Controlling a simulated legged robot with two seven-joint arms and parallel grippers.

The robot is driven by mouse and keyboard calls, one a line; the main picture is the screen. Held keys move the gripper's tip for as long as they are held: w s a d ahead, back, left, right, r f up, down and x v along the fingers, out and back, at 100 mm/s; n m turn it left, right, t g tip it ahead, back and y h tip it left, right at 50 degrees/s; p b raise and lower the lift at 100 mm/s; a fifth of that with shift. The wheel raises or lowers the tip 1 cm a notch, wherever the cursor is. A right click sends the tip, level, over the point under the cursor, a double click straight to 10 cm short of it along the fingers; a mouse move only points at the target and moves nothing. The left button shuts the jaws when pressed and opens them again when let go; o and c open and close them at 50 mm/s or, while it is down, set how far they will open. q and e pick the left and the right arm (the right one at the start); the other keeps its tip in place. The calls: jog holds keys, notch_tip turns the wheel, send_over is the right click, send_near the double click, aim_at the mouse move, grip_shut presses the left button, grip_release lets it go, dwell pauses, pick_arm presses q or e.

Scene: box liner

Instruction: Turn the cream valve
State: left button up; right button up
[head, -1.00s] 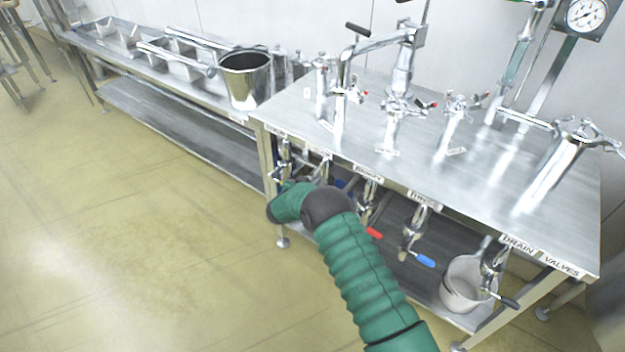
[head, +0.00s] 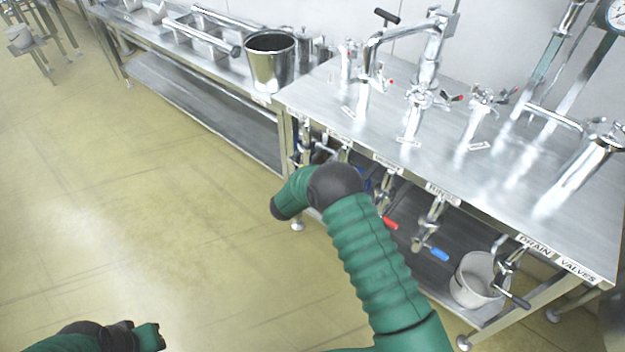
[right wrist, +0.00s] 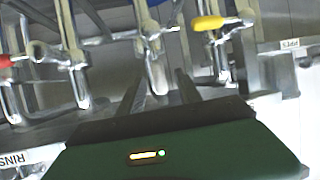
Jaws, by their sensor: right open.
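A yellow handle (right wrist: 207,23) sits to the right in the wrist view. In the head view, blue (head: 438,254) and red (head: 390,223) handles hang below the steel table (head: 560,215). A white bucket (head: 480,285) stands on the lower shelf.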

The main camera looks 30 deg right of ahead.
jog(key=v, duration=0.9)
jog(key=shift+s+a+p, duration=0.25)
jog(key=shift+a+p, duration=0.1)
jog(key=shift+p, duration=0.05)
jog(key=shift+r, duration=0.1)
